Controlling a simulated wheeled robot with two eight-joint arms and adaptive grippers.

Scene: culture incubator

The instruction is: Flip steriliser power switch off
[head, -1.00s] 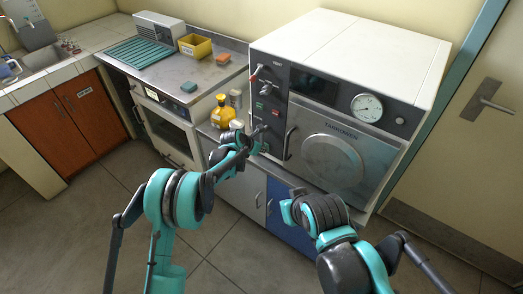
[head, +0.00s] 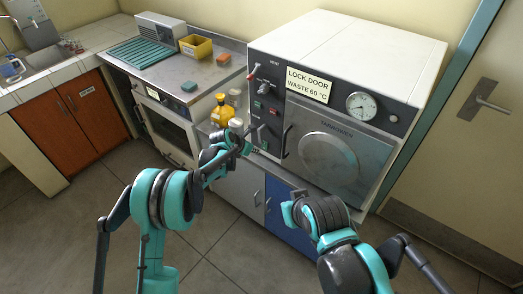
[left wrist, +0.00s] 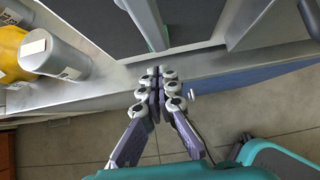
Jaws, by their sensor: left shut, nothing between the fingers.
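The steriliser (head: 400,62) is a white-topped box with a grey front at the right of the head view. A column of small controls (head: 262,108) is on the left of its front; I cannot tell which is the power switch or how it is set. My left gripper (head: 247,131) is shut and empty, just in front of and below these controls. Its closed fingertips show in the left wrist view (left wrist: 161,85) over the steriliser's lower edge. My right arm is folded in front of the steriliser; its fingers are not visible.
A sign-like display (head: 308,85) reads "LOCK DOOR WASTE 60 °C". The round steriliser door (head: 330,157) is shut, with a gauge (head: 361,106) above it. A yellow bottle (head: 221,112) stands left of the steriliser. A steel counter (head: 160,87) with a yellow box (head: 195,46) is further left.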

